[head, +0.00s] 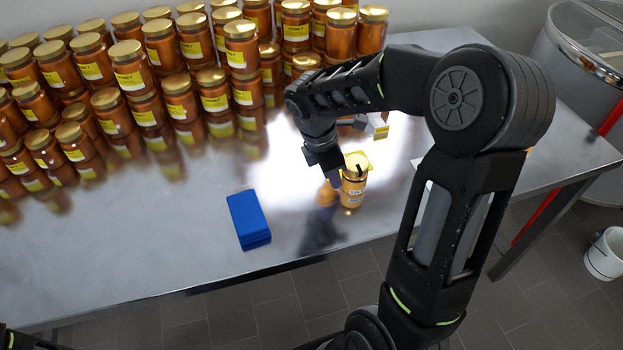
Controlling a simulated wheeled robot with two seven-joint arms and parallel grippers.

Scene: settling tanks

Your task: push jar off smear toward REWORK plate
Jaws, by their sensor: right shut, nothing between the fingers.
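A single honey jar (354,183) with a gold lid and a label stands upright near the front middle of the steel table. An amber patch (326,193), which looks like the smear, lies just left of the jar. My right gripper (334,180) is shut and empty, pointing down at the jar's left side; I cannot tell whether it touches. Part of a yellow flat piece (363,157) shows behind the jar; I cannot read it as the REWORK plate. My left gripper is out of view.
Stacked honey jars (180,98) fill the back and left of the table (150,240). A blue block (248,218) lies left of the jar. A small box (377,128) sits behind, partly hidden by my right arm. The table's front left is clear.

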